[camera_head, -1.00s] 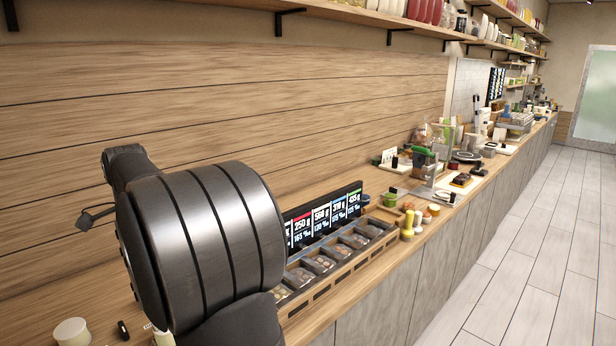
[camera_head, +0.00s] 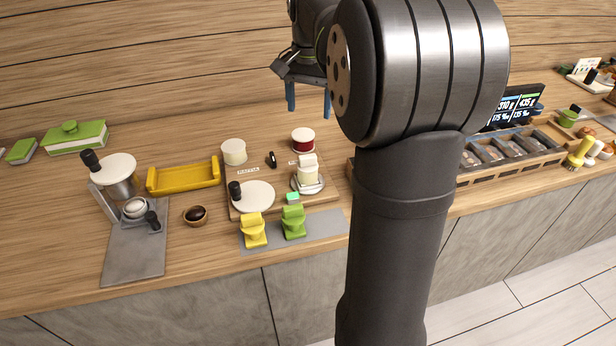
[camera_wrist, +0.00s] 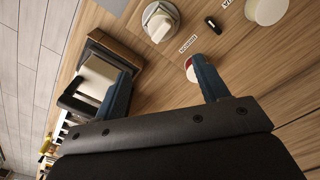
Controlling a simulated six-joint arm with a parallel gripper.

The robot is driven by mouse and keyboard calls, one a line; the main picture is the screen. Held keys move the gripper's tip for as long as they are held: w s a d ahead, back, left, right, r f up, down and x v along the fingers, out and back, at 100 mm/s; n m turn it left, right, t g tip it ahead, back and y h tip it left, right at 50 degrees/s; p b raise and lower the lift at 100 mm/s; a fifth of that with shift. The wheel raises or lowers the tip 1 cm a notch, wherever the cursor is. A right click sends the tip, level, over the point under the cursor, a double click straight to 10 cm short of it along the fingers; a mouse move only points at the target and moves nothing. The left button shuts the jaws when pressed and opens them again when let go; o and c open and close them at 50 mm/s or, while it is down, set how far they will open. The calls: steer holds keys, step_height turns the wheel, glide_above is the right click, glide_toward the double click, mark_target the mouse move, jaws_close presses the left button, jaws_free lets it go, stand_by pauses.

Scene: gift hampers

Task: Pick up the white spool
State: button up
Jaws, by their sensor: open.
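The white spool (camera_head: 233,151) stands upright on the wooden counter at the back left corner of a wooden board (camera_head: 325,197). It also shows at the top right edge of the wrist view (camera_wrist: 267,10), partly cut off. A red spool (camera_head: 303,139) with a white top stands to its right; in the wrist view my finger partly hides it. My gripper (camera_head: 308,97) is open and empty, above and behind the board, to the right of the white spool. Its blue fingers (camera_wrist: 161,68) are spread in the wrist view, apart from the white spool.
A small black object (camera_head: 272,159) lies between the spools. A white-topped dispenser (camera_head: 310,174), yellow clip (camera_head: 253,230) and green clip (camera_head: 293,222) are nearby. A yellow tray (camera_head: 183,175) stands left. The compartment rack (camera_head: 512,150) is right. Bare counter lies behind the white spool.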

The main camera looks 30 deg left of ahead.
steer(key=n, duration=0.7)
glide_toward(308, 156)
step_height(308, 156, down, 7)
steer(key=shift+w+d+r, duration=0.1)
steer(key=shift+w, duration=0.05)
steer(key=f, duration=0.5)
steer(key=shift+s+f, duration=0.2)
steer(key=shift+f, duration=0.1)
steer(key=c, duration=1.2)
steer(key=shift+r, duration=0.15)
